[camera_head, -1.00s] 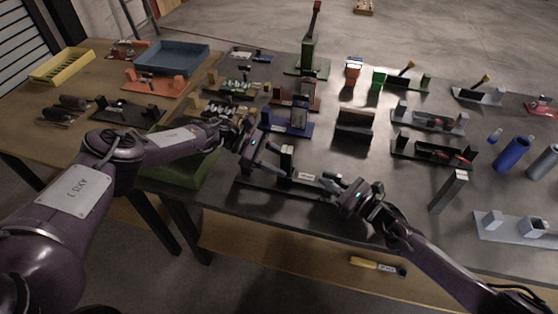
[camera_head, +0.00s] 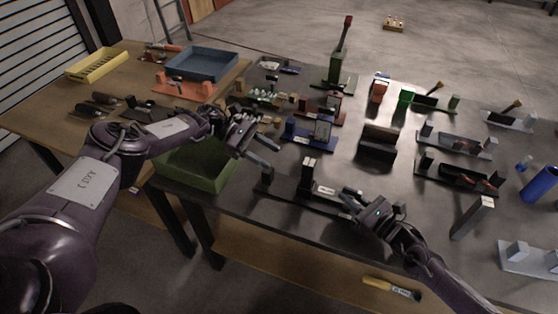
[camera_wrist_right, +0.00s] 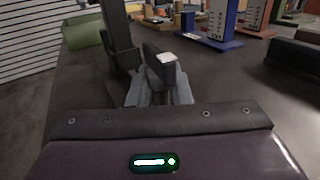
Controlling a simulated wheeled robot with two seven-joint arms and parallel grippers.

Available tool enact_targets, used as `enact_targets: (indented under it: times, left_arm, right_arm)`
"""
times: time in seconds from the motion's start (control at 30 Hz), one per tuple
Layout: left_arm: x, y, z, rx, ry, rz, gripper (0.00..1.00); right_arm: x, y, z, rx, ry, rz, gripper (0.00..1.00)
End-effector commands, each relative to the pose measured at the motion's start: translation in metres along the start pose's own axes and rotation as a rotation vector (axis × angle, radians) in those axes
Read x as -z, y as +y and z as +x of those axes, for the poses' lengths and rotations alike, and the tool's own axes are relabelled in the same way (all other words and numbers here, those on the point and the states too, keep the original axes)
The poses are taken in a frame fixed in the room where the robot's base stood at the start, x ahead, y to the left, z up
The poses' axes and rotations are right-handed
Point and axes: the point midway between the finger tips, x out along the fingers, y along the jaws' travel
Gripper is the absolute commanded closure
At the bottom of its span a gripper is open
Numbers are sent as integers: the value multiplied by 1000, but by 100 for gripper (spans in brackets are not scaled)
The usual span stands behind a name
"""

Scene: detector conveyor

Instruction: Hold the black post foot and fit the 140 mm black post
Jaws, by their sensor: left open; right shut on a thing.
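A black post (camera_head: 307,173) with a pale top stands upright near the table's front edge. It rises from a long, low black base (camera_head: 285,196). It also shows in the right wrist view (camera_wrist_right: 119,32), left of the jaws; its lower end is partly hidden there. My right gripper (camera_head: 347,199) is shut on a dark block with a white label (camera_wrist_right: 166,62), beside the post. I take this block to be the post foot; whether the post is fully seated cannot be told. My left gripper (camera_head: 268,150) is open and empty, up and left of the post, apart from it.
A green bin (camera_head: 200,170) is left of the post. A grey post (camera_head: 473,214) stands at the right.

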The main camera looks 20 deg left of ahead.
Motion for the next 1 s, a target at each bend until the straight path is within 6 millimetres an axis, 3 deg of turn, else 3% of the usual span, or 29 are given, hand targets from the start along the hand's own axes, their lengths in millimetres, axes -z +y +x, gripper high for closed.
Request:
enact_targets:
  times: [0.47,0.5,0.67,1.0]
  left_arm:
    - [0,0,-6,0,0,0,48]
    - [0,0,-6,-1,0,0,48]
    - [0,0,-6,0,0,0,48]
    - [0,0,-6,0,0,0,48]
  right_arm:
    - [0,0,0,0,-1,0,100]
    - [0,0,0,0,-1,0,78]
    - [0,0,0,0,-1,0,57]
    - [0,0,-4,0,1,0,57]
